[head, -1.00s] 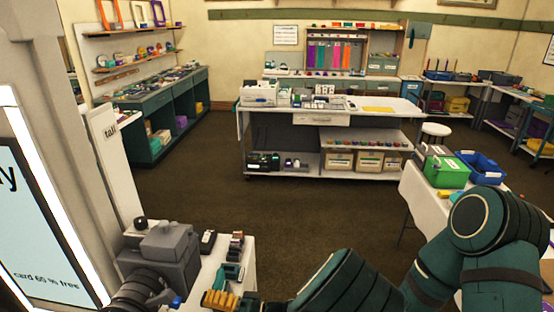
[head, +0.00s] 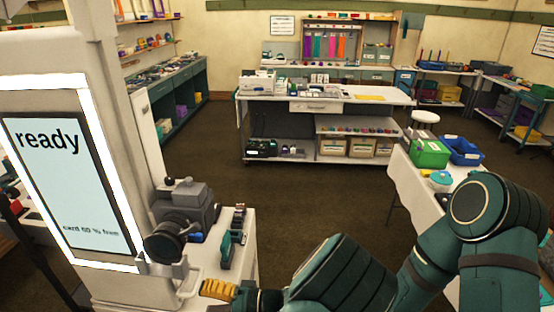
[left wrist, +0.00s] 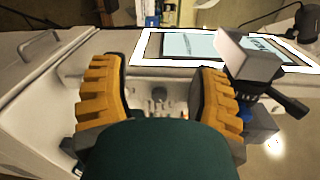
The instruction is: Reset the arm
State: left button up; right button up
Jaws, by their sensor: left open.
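My left arm (head: 345,275) is dark green and reaches across the bottom of the head view from the lower right. In that view only the yellow ribbed fingers of my left gripper (head: 218,290) show, low in front of the white booth. In the left wrist view the same gripper (left wrist: 160,98) has its two fingers wide apart. Nothing is held between them. Beyond them is a pale surface with small knobs. My right gripper is in neither view.
The booth's lit screen (head: 75,185) reads "ready". A grey device with a black knob (head: 188,205) stands close to my gripper; a grey box (left wrist: 248,62) with a dark lever shows beside the right finger. A white table (head: 430,190) is at right. The floor (head: 290,210) between is clear.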

pick_arm(q)
jog(key=s+f+g+h, duration=0.6)
jog(key=s+f+h, duration=0.5)
jog(key=f, duration=0.5)
jog(key=s+d+f+n+h, duration=0.1)
jog(key=s+d+f+h, duration=0.1)
jog(key=d+h, duration=0.25)
jog(key=w+r+n+t+h, duration=0.3)
jog(key=w+n+t+h, duration=0.1)
jog(key=w+t+h, duration=0.25)
notch_tip(320, 180, down, 12)
jog(key=b, duration=1)
jog(key=shift+s+d+r+m+y+b, duration=0.25)
jog(key=shift+s+d+m+y+b, duration=0.05)
jog(key=shift+s+d+b, duration=0.1)
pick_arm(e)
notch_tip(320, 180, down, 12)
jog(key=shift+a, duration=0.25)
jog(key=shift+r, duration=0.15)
